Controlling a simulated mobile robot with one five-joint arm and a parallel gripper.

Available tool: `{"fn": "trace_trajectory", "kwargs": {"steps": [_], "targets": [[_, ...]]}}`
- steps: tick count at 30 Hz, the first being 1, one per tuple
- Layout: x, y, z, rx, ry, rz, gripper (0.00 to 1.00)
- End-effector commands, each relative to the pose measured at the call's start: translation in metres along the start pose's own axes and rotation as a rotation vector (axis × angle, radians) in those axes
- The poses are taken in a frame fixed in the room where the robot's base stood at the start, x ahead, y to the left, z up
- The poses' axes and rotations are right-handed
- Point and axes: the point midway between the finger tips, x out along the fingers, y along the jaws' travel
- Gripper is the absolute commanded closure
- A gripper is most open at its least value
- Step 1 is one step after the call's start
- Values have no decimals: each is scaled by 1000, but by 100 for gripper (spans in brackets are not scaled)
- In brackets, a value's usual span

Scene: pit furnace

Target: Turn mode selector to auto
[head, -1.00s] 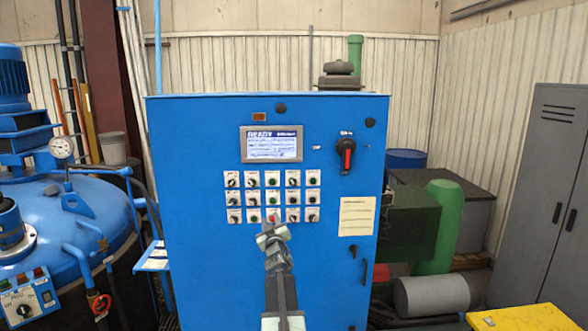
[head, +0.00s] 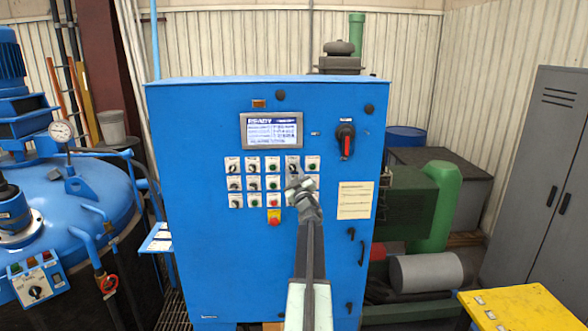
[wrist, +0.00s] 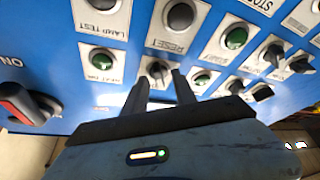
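The blue control cabinet (head: 215,110) stands in the middle of the head view with rows of small buttons and selectors. My gripper (head: 300,184) is in front of the right part of these rows and hides some of them. In the wrist view my gripper (wrist: 161,76) has its two fingers apart, one on each side of a small black selector knob (wrist: 157,70). Contact cannot be told. This knob seems to be the top-row selector (head: 293,168) just above my gripper in the head view. Its label is not readable, so I cannot tell whether it is the mode selector.
Green buttons (wrist: 102,62) and (wrist: 236,38) and a black RESET button (wrist: 180,16) surround the knob. A red-handled rotary switch (head: 346,142) is at the cabinet's upper right. A display (head: 271,131) sits above the rows. A yellow surface (head: 520,308) is at lower right.

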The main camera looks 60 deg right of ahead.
Motion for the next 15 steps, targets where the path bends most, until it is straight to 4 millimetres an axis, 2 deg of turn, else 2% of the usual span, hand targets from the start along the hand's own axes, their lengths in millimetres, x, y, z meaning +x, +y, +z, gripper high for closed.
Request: {"fn": "trace_trajectory", "kwargs": {"steps": [5, 6, 9, 13, 14, 15], "targets": [[0, -1, 0, 0, 0, 0, 67], [0, -1, 0, 0, 0, 0, 70], [0, -1, 0, 0, 0, -1, 98], [0, -1, 0, 0, 0, -1, 100], [9, 3, 6, 0, 0, 0, 100], [4, 1, 3, 1, 0, 0, 100]]}}
